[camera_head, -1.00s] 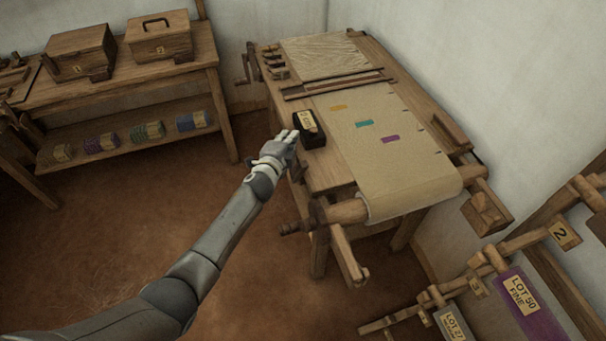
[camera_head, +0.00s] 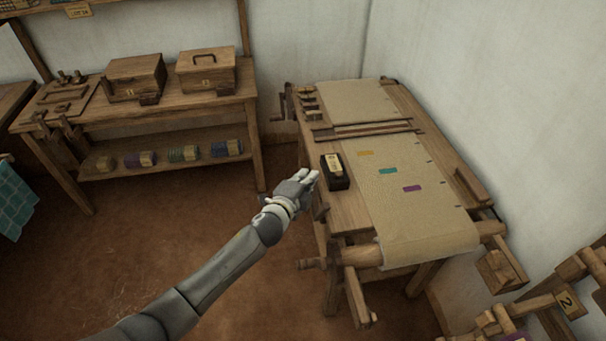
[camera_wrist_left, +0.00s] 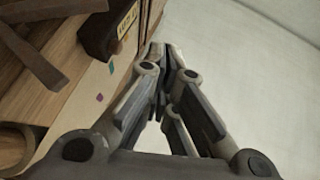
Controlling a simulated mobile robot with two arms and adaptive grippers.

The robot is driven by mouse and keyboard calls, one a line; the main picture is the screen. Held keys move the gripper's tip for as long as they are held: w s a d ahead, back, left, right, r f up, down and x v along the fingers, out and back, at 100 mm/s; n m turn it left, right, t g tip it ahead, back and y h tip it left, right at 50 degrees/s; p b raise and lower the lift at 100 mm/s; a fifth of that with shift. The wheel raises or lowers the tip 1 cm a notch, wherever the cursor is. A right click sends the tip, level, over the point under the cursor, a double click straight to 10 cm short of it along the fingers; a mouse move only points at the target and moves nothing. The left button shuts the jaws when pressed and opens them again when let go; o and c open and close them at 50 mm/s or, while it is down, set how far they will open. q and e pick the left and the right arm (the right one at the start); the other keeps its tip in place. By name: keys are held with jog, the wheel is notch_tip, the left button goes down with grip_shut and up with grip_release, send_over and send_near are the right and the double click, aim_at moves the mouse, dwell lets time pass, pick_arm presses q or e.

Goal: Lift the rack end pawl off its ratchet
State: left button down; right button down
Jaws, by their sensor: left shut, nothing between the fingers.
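My left gripper (camera_head: 311,179) is shut and empty. It is at the left side of the loom, just left of a black box with a yellow label. In the left wrist view its fingers (camera_wrist_left: 165,50) are together, with the loom's wood to the left and the pale wall to the right. A wooden rack (camera_head: 520,305) with a tag marked 2 is partly in view at the lower right, cut off by the picture edge. I cannot make out the rack end pawl or its ratchet. My right gripper is not in view.
The loom (camera_head: 350,215) carries cloth (camera_head: 410,195) with coloured patches. The black box (camera_head: 335,172) sits on its left edge. A bench (camera_head: 185,105) with two lidded boxes stands at the back left. The brown floor (camera_head: 180,225) between bench and loom is open.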

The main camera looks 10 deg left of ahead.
pick_arm(q)
jog(key=shift+s+a+r, duration=0.15)
jog(key=shift+s+r, duration=0.3)
jog(key=shift+s, duration=0.1)
jog(key=shift+s+a+r, duration=0.15)
jog(key=shift+s+r, duration=0.3)
jog(key=shift+s, duration=0.1)
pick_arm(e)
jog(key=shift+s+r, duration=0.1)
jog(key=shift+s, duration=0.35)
